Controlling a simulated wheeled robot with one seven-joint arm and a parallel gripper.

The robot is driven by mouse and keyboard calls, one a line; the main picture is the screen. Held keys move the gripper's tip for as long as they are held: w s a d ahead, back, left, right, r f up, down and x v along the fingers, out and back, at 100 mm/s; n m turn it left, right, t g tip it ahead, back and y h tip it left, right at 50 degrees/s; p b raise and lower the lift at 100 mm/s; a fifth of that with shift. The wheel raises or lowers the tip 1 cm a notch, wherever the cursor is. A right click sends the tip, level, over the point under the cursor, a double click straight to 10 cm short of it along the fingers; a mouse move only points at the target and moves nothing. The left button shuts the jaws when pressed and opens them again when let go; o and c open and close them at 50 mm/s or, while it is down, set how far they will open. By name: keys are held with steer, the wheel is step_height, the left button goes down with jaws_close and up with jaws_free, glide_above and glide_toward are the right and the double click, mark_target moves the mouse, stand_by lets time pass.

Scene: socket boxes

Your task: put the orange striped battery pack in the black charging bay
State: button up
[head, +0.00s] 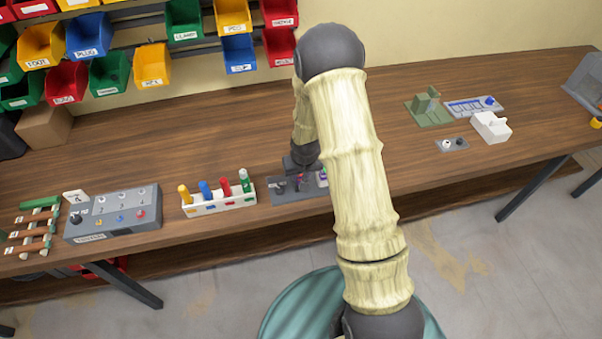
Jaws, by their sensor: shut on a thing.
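My gripper (298,174) points down over a small grey board (283,197) near the front edge of the bench, in the middle of the head view. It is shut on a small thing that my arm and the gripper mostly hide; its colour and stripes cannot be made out. Small dark and purple parts show on the board beside and below the gripper. I cannot pick out the orange striped battery pack or the black charging bay with certainty. My forearm covers the right end of the board.
A white rack (219,203) with several coloured pegs stands just left of the board. A grey button box (112,213) is farther left. A green block (428,108) and a white box (491,127) stand at the right. The bench behind the rack is clear.

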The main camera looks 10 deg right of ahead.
steer(key=shift+d+f, duration=0.1)
steer(key=shift+f, duration=0.1)
steer(key=shift+f, duration=0.1)
steer(key=shift+w+f+b, duration=0.1)
steer(key=shift+f+b, duration=0.6)
steer(key=o, duration=1.1)
steer(key=b+v, duration=0.1)
steer(key=v, duration=1.6)
steer(key=shift+r+b, duration=0.25)
steer(key=shift+b, duration=0.1)
